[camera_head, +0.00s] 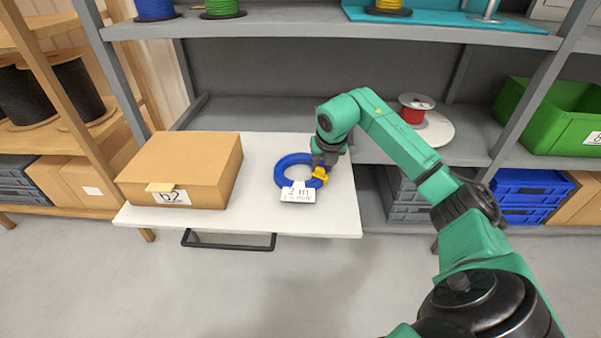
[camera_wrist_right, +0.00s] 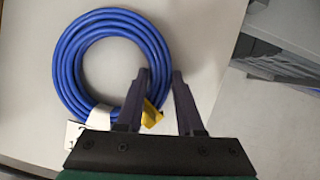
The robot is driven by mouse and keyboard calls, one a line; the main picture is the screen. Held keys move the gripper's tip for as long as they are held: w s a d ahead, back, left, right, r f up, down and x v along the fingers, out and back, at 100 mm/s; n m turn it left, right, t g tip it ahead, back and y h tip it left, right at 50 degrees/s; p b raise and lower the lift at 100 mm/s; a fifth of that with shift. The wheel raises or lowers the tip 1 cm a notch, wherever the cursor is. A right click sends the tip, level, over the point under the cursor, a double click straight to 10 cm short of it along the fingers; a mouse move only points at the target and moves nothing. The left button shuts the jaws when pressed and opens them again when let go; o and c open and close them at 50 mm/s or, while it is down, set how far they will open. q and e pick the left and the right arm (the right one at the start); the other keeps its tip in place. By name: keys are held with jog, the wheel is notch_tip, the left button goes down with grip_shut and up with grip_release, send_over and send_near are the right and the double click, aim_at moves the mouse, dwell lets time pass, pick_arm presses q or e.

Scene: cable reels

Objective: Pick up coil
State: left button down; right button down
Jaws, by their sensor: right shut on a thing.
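A blue cable coil (camera_head: 281,171) lies flat on the white pull-out shelf (camera_head: 250,222), with a white "2 m" label (camera_head: 298,194) at its front and a yellow piece (camera_head: 314,183) at its right front. My right gripper (camera_head: 320,170) reaches down at the coil's right side and is shut on it. In the right wrist view, the gripper (camera_wrist_right: 161,77) has one finger inside the coil (camera_wrist_right: 66,68) and one outside, beside the yellow piece (camera_wrist_right: 151,113). My left gripper is not in view.
A grey shelf (camera_head: 330,30) with reels runs above and behind. A red reel (camera_head: 412,112), a green bin (camera_head: 550,118) and blue crates (camera_head: 528,190) are on the right. Open floor lies in front.

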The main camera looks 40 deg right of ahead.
jog(key=shift+r, duration=0.15)
